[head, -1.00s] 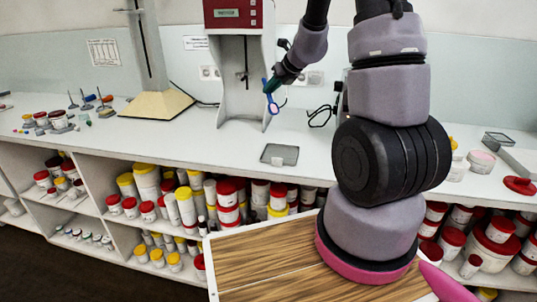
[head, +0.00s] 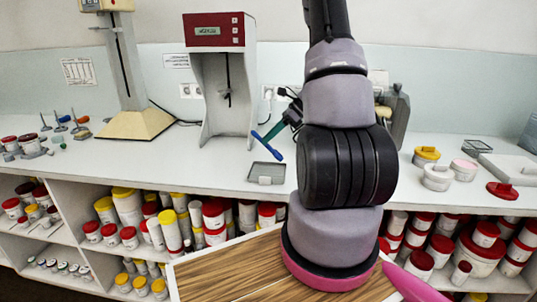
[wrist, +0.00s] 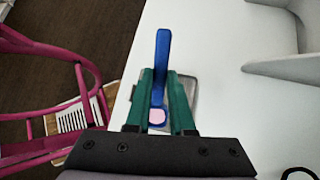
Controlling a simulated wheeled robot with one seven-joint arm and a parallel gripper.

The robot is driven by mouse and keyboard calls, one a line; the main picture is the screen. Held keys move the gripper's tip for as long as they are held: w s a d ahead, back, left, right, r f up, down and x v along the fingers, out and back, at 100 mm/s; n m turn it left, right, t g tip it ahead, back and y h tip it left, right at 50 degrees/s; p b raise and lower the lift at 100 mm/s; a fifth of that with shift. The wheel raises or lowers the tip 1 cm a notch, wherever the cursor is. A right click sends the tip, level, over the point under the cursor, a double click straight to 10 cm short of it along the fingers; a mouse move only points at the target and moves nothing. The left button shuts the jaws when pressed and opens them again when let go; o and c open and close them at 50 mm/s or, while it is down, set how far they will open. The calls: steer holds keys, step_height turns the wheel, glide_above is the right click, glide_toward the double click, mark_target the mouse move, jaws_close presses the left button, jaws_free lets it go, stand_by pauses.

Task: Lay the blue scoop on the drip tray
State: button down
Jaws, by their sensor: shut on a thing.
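The blue scoop (head: 272,149) is held by my gripper (head: 268,138), tilted in the head view, above the bench beside the red-topped machine. In the wrist view the blue scoop (wrist: 163,48) lies between the green fingers of my gripper (wrist: 160,78), its long handle pointing away and a pale round patch near the palm. The drip tray (head: 253,178), a shallow grey rectangle, lies on the bench just below the scoop in the head view. In the wrist view the drip tray (wrist: 188,87) shows partly behind the fingers; the scoop is apart from it.
The red-topped machine (head: 219,32) stands behind the drip tray. A stand with a cream base (head: 135,123) is to its left. White tubs (head: 437,177) and a red lid (head: 502,190) are on the right. Shelves of jars run below. A pink chair (wrist: 90,75) stands beside the bench.

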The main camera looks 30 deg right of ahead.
mark_target(269, 150)
steer(key=shift+f, duration=2.3)
steer(key=shift+f, duration=0.15)
steer(key=c, duration=0.8)
jaws_free()
